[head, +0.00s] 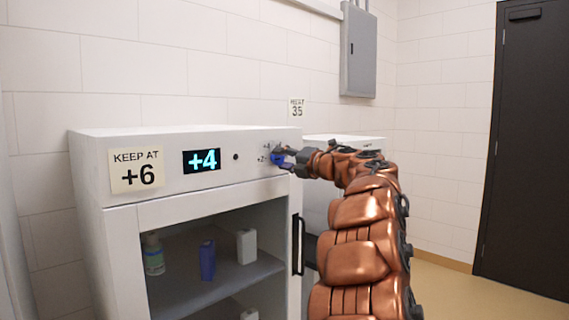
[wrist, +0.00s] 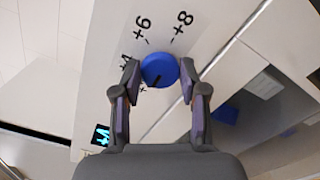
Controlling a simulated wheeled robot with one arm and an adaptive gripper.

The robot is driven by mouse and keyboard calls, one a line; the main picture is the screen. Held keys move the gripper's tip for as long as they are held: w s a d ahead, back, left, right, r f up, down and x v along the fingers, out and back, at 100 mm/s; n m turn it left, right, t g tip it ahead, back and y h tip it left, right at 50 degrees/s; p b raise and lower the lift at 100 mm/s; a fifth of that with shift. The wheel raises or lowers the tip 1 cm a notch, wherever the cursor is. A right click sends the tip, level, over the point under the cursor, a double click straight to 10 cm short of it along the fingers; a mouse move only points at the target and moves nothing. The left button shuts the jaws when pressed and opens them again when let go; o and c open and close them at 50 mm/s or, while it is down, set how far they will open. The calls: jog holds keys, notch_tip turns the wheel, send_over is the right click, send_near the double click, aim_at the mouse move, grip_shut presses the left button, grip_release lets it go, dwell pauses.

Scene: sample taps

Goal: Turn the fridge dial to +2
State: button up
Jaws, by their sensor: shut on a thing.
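The blue round fridge dial (wrist: 160,66) sits on the white front panel. In the wrist view my gripper (wrist: 159,78) has one finger on each side of the dial and is shut on it. In the head view the dial (head: 277,159) is partly hidden behind my gripper (head: 283,160). A dark pointer line on the dial runs toward its lower left in the wrist view. Printed marks +8, +6 and +4 stand around it; another mark is partly hidden by a finger. The fridge display (head: 202,160) reads +4. A card (head: 136,170) beside it reads KEEP AT +6.
The white fridge (head: 120,224) has a glass-fronted door with a dark handle (head: 298,245); a bottle and boxes stand inside. A second white unit (head: 340,138) stands behind my arm. A grey wall box (head: 358,50) and dark door (head: 525,150) are to the right.

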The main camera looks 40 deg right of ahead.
dwell(0.4)
jog(key=o, duration=1.1)
jog(key=s, duration=1.2)
jog(key=shift+a, duration=0.15)
jog(key=shift+w, duration=0.1)
